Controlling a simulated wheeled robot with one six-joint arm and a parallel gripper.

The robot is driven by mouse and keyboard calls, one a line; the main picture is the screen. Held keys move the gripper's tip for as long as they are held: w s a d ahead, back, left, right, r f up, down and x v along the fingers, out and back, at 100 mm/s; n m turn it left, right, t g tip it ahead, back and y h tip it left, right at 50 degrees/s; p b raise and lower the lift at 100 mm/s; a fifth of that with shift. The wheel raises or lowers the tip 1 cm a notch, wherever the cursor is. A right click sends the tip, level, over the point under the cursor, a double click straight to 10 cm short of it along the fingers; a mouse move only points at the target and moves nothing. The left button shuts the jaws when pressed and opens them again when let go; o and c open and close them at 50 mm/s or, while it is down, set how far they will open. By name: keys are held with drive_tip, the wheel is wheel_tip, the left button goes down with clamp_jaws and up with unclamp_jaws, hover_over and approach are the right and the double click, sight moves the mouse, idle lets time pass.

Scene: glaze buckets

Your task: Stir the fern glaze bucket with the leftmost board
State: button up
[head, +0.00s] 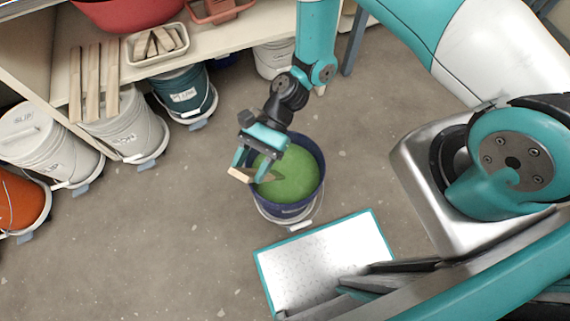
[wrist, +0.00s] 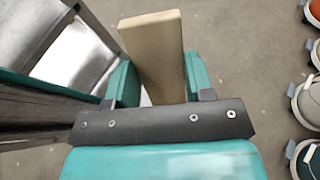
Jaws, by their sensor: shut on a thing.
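In the wrist view the board (wrist: 158,52) sticks out between the two teal fingers (wrist: 162,84). I cannot tell whether the board's other end touches the glaze.
A white tray with wood blocks (head: 137,59) sits on the shelf. Below stand a white bucket (head: 130,128), a dark teal bucket (head: 183,92), a lidded bucket (head: 42,140) and an orange one (head: 16,203). A white-topped platform (head: 325,262) lies in front.

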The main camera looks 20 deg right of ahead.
sight(239, 171)
drive_tip(key=shift+r, duration=0.1)
idle(0.3)
wheel_tip(239, 171, up, 5)
drive_tip(key=p, duration=0.4)
